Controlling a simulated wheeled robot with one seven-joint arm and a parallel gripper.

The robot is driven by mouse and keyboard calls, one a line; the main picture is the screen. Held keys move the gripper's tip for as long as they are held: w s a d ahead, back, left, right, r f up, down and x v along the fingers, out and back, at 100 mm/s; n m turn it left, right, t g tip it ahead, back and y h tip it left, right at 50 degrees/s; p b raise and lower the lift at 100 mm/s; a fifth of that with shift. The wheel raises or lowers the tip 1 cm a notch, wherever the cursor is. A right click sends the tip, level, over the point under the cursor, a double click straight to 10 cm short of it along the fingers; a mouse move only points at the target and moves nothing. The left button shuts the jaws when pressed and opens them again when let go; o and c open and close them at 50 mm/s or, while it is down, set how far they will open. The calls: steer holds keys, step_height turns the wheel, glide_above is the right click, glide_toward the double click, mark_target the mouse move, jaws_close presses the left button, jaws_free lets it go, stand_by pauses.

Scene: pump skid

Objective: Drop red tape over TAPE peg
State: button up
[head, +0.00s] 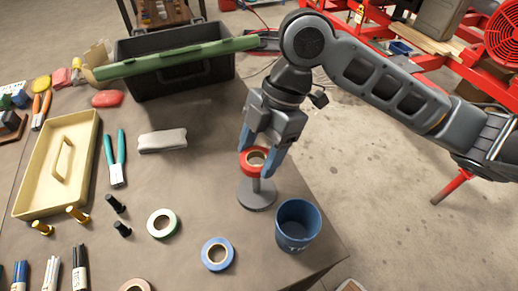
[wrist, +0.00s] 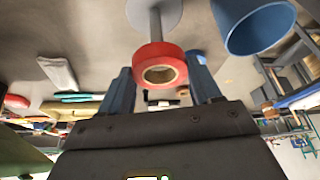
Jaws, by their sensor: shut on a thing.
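My gripper (head: 257,150) has its two blue fingers on either side of a red tape roll (head: 252,168) and is shut on it. The wrist view also shows the red tape (wrist: 148,54) between the fingers, with its tan core facing the camera. The grey peg (head: 256,187) stands upright on a round grey base (head: 257,197), directly below the tape in the head view. In the wrist view the peg's post (wrist: 155,25) runs up behind the tape. The tape hides the peg's top. I cannot tell whether the peg is inside the tape's hole.
A blue cup (head: 298,224) with unreadable lettering stands close right of the peg base. Blue (head: 217,254) and green-edged (head: 162,223) tape rolls lie to the left. A dark toolbox (head: 170,75) with a green level (head: 180,58) stands behind. The table's right edge is near.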

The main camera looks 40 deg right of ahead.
steer(key=shift+f+b, duration=0.3)
steer(key=o, duration=1)
steer(key=shift+r, duration=0.15)
steer(key=v, duration=0.7)
steer(key=shift+r, duration=0.25)
steer(key=shift+s+d, duration=0.15)
steer(key=shift+d, duration=0.05)
